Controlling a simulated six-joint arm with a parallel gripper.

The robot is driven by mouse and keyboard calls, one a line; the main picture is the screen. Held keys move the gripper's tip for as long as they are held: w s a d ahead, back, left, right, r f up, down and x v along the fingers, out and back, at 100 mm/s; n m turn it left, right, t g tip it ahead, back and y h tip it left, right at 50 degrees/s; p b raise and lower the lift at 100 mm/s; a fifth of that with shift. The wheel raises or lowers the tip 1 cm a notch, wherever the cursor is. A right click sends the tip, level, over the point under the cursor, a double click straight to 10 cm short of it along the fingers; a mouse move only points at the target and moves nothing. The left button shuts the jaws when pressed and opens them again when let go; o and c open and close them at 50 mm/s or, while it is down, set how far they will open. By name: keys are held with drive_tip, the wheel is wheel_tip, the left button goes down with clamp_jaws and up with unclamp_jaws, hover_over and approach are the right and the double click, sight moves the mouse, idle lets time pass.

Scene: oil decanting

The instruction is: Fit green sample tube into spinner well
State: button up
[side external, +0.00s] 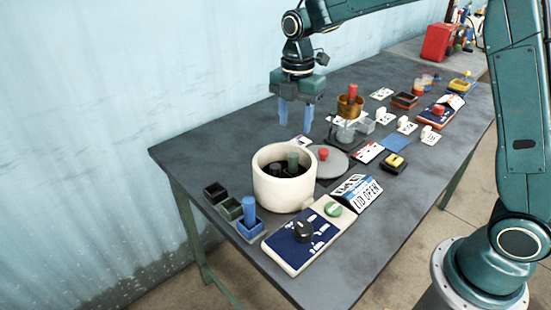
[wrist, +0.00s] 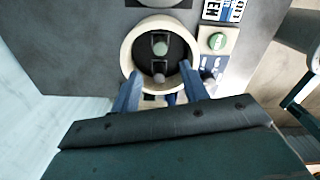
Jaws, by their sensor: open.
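The spinner is a cream round pot (side external: 262,185) with its top open and a dark inside. The green sample tube (side external: 292,158) stands upright inside it, its top showing over the rim. In the wrist view the green tube top (wrist: 160,48) sits in a dark square well; its lower part is hidden. A grey round knob (wrist: 159,79) shows nearer the gripper inside the pot. My gripper (side external: 297,114) is open and empty, above the pot with its blue fingers pointing down, apart from the tube. In the wrist view its fingers (wrist: 161,80) straddle the pot's near part.
A blue tube (side external: 249,207) stands in a blue holder by the pot; the green holder (side external: 230,208) and black holder (side external: 215,191) look empty. A control panel (side external: 290,248), "LID OPEN" sign (side external: 357,193) and grey round lid (side external: 329,165) with red knob are close by.

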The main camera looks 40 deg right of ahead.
drive_tip(key=shift+r, duration=0.5)
drive_tip(key=s+d+r+m+t, duration=0.1)
drive_tip(key=s+r+m+t, duration=0.1)
drive_tip(key=s+r+m, duration=0.4)
drive_tip(key=s+d+r+m+t, duration=0.1)
drive_tip(key=s+r+m, duration=0.2)
drive_tip(key=s+m, duration=0.35)
drive_tip(key=s+f+m+t, duration=0.1)
drive_tip(key=s+m+t, duration=0.1)
drive_tip(key=s+m, duration=0.6)
drive_tip(key=s, duration=0.7)
drive_tip(key=shift+d+f+t, duration=0.3)
drive_tip(key=shift+d+f, duration=0.1)
